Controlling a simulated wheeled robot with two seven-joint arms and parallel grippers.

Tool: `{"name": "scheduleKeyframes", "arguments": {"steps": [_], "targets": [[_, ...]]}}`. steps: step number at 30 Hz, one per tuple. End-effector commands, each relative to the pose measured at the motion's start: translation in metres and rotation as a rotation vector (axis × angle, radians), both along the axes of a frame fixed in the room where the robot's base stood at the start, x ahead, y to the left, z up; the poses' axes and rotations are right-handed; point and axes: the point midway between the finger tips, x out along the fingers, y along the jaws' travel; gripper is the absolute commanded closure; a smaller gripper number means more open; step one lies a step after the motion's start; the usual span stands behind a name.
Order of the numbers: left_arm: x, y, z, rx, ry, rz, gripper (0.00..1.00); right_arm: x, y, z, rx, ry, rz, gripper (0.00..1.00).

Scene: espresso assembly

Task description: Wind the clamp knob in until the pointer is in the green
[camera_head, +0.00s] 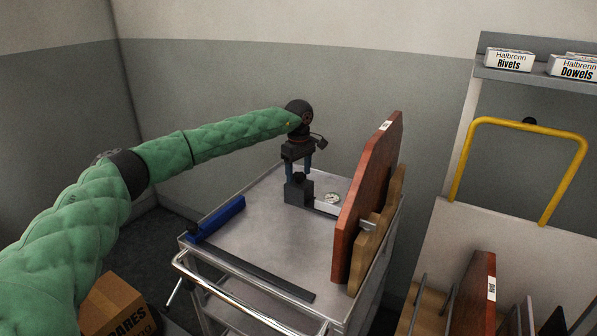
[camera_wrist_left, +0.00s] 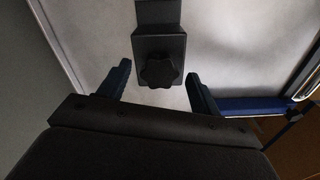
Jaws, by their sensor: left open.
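The clamp (camera_head: 300,192) is a dark block on the far part of the metal cart top. Its black lobed knob (camera_wrist_left: 159,71) shows in the left wrist view on the clamp's end block (camera_wrist_left: 158,47). A small round dial (camera_head: 332,198) with a pale face lies just right of the clamp; its pointer and green zone are too small to read. My left gripper (camera_head: 300,170) is above the clamp, pointing down. In the left wrist view its blue fingers (camera_wrist_left: 158,85) are open on either side of the knob, with gaps, not touching it. My right gripper is not in view.
Tall red-brown and tan boards (camera_head: 368,200) stand upright along the cart's right side, near the dial. The cart top (camera_head: 270,240) is bare in the middle. A yellow handle (camera_head: 525,128) stands farther right.

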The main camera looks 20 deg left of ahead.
Motion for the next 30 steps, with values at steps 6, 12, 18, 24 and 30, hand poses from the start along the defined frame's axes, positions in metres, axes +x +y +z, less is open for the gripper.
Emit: {"name": "scheduleKeyframes", "arguments": {"steps": [6,12,18,24,30], "targets": [[0.000,0.000,0.006,0.000,-0.001,0.000,0.36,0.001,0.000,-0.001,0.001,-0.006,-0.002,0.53],[0.000,0.000,0.029,0.000,-0.001,0.000,0.36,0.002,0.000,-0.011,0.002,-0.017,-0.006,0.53],[0.001,0.001,0.060,0.000,-0.002,0.000,0.36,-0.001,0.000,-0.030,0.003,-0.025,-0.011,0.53],[0.000,0.001,0.077,-0.001,0.000,0.001,0.36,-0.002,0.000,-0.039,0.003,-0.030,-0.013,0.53],[0.000,0.001,0.078,-0.001,0.000,0.001,0.36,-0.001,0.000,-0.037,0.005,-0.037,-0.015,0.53]]}}
